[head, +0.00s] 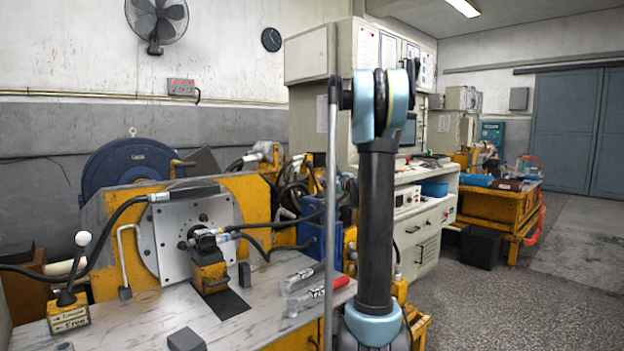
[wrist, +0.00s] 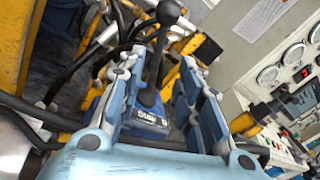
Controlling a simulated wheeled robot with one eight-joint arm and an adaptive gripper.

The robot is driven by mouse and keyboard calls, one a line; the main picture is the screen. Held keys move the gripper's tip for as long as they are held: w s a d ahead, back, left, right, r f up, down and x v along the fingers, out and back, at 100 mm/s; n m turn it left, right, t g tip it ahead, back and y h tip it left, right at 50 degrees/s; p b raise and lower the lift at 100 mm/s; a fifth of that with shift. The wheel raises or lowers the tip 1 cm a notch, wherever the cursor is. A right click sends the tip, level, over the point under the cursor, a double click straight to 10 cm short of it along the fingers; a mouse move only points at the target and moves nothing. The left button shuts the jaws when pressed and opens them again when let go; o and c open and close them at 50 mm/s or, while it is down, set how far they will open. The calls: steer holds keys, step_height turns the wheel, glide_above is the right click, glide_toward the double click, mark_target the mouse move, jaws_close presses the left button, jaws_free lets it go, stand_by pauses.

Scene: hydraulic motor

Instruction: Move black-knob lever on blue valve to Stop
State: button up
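In the wrist view, the black-knob lever (wrist: 157,58) stands up from the blue valve (wrist: 140,127), its round black knob (wrist: 168,12) near the top edge. A label with white lettering is on the valve's face; it is too small to read surely. My gripper (wrist: 161,64) is open, with its two blue-grey fingers on either side of the lever in the picture. No contact with the lever shows, and I cannot tell how far it is from the fingers. In the head view, my arm stands in front, and the gripper and lever cannot be made out.
In the head view, a workbench (head: 140,322) at left carries a white-knobbed lever (head: 82,240) and red-handled tools (head: 315,295). A control cabinet (head: 315,120) stands behind my arm. Open floor (head: 560,290) lies at right.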

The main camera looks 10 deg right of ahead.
mark_target(313, 174)
steer(key=x, duration=1.3)
jaws_close()
